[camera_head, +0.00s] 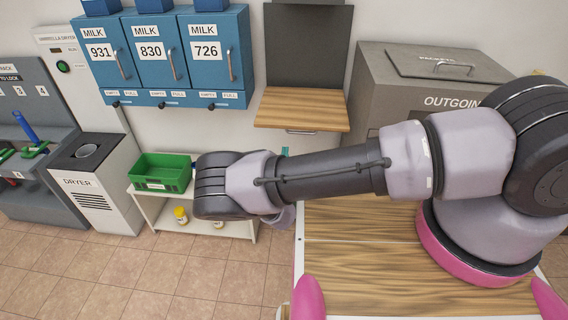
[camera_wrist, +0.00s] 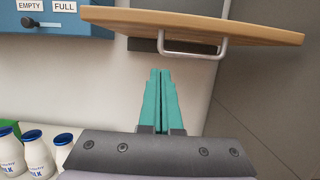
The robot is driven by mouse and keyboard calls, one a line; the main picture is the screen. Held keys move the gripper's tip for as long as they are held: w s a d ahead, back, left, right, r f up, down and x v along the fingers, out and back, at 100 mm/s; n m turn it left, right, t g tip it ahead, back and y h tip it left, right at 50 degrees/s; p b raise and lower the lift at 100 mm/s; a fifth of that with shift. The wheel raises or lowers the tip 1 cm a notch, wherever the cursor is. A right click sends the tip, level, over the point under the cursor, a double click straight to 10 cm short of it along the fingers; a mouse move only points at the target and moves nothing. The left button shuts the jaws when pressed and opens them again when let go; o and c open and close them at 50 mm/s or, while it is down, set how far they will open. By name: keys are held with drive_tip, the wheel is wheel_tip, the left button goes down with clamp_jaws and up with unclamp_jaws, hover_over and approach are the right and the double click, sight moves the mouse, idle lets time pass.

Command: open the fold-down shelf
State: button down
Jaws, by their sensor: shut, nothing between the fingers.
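The fold-down shelf (camera_head: 300,110) is a wooden board on the wall below a dark grey back panel (camera_head: 306,45). It stands out from the wall, roughly level, in the head view. In the wrist view the board (camera_wrist: 190,24) crosses the top, with a metal loop handle (camera_wrist: 192,53) hanging under its front edge. My gripper (camera_wrist: 160,72) has teal fingers that are closed together and empty. The fingertips appear just below the board and left of the handle's middle; I cannot tell whether they touch anything. In the head view my arm hides most of the gripper.
Blue milk boxes (camera_head: 165,50) hang left of the shelf. A grey outgoing box (camera_head: 425,85) stands at right. Below left, a white rack (camera_head: 146,206) holds a green bin (camera_head: 161,172), with bottles lower down.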

drive_tip(key=shift+w+r, duration=0.45)
drive_tip(key=shift+r, duration=0.35)
drive_tip(key=shift+w+r, duration=0.5)
drive_tip(key=shift+r, duration=0.25)
drive_tip(key=shift+w+r, duration=0.45)
drive_tip(key=shift+r, duration=0.35)
drive_tip(key=shift+r, duration=0.15)
wheel_tip(320, 180, up, 10)
drive_tip(key=g, duration=0.2)
drive_tip(key=shift+w, duration=0.35)
drive_tip(key=shift+d+f, duration=0.1)
drive_tip(key=shift+f, duration=0.1)
